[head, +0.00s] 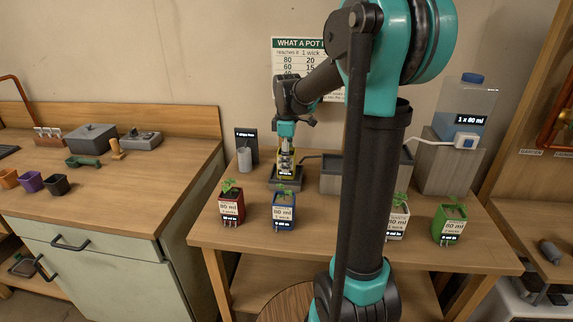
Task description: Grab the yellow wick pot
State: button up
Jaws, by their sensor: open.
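The yellow wick pot (286,172) stands at the back of the wooden table, on a small dark platform (287,184). It is small in the head view and partly covered by my gripper. My gripper (286,150) points down from above at the pot's top. Its fingers are open, and I cannot tell whether they touch the pot.
In front stand a red pot (231,207), a blue pot (284,213), a white pot (398,222) and a green pot (449,222) with seedlings. A grey cup (244,160) is left of the platform. A grey trough (331,174) is to its right. My arm hides the table's middle.

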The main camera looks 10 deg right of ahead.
jog(key=shift+a+f, duration=0.1)
jog(key=shift+f, duration=1.45)
jog(key=c, duration=1.1)
jog(key=shift+r, duration=0.15)
